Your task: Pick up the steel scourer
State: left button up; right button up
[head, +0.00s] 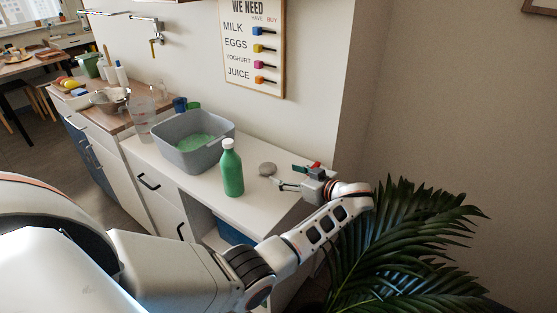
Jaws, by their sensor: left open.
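The steel scourer (267,169) is a small, round grey lump on the white counter, right of the green bottle. My left gripper (286,176) is just to the right of it, with its fingers pointing left toward it. The jaws are open, and a small gap shows between them and the scourer. Nothing shows between the fingers. My right gripper is out of view.
A green bottle (231,170) stands upright left of the scourer. A grey basin (187,158) with green contents is behind it. A clear jug (139,120) is farther left. A leafy plant (405,245) is beside my arm.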

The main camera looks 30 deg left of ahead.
aim_at(273, 170)
pick_arm(q)
jog(key=shift+w+a, duration=0.15)
jog(key=shift+a+f, duration=0.1)
jog(key=shift+a, duration=0.7)
jog(key=shift+a+f, duration=0.1)
jog(key=shift+a, duration=0.3)
jog(key=x, duration=0.4)
jog(key=shift+w+f+p, duration=0.15)
jog(key=shift+w+p, duration=0.05)
jog(key=shift+p, duration=0.1)
jog(key=shift+w+a+f, duration=0.15)
jog(key=shift+a+f, duration=0.05)
jog(key=shift+a, duration=0.15)
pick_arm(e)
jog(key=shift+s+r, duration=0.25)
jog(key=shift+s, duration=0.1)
pick_arm(q)
jog(key=c, duration=0.9)
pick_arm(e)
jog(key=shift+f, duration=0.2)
